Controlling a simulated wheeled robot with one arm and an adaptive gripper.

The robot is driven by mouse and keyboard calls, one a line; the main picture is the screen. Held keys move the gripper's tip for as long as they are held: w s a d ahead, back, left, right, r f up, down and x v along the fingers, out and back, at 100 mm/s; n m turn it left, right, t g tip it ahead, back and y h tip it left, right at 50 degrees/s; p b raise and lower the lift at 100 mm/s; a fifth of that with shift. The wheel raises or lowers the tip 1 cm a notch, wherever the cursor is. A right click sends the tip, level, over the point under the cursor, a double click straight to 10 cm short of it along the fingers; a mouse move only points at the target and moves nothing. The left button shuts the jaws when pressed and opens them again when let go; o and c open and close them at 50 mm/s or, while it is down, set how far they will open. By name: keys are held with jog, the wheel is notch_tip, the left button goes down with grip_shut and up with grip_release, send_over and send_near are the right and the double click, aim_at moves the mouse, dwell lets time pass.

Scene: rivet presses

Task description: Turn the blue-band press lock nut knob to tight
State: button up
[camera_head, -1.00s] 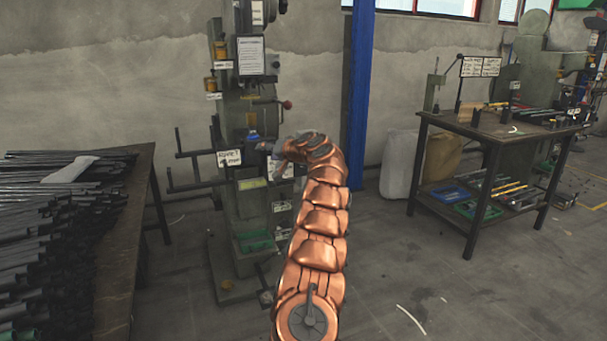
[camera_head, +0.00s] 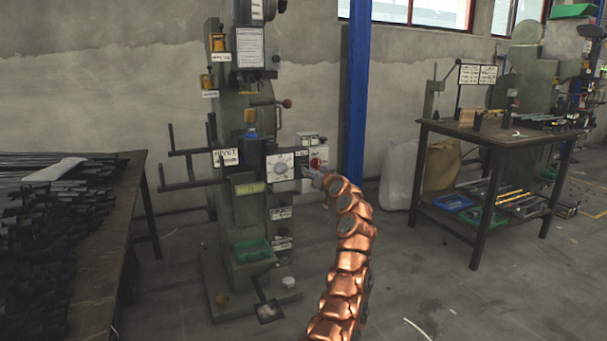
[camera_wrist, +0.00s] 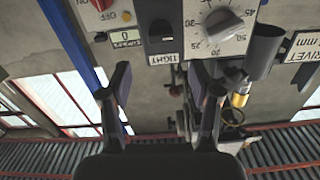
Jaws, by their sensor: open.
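The press (camera_head: 240,110) stands left of centre in the head view, with a small blue part (camera_head: 252,135) above its work area. Its white dial panel (camera_head: 287,165) faces me. In the wrist view, which is upside down, the grey dial knob (camera_wrist: 222,25) is at upper right. A dark panel (camera_wrist: 155,12) with a dark rounded knob (camera_wrist: 162,32) and a TIGHT label (camera_wrist: 163,59) is at top centre. My gripper (camera_wrist: 160,85) is open and empty, its fingers below and either side of that knob. In the head view my gripper (camera_head: 308,173) is at the panel's right end; contact is unclear.
A red knob (camera_head: 316,163) on a white box is close to my gripper. Dark bars stick out left of the press. A table of rods (camera_head: 110,250) is at left, a workbench (camera_head: 470,130) at right. The floor between is mostly clear.

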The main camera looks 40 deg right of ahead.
aim_at(305, 166)
jog(key=shift+f+x, duration=0.25)
jog(key=shift+x, duration=0.95)
jog(key=shift+w+d, duration=0.35)
jog(key=shift+w, duration=0.75)
jog(key=shift+w+d, duration=0.4)
jog(key=shift+w, duration=0.1)
jog(key=shift+w+p, duration=0.3)
jog(key=shift+w, duration=0.45)
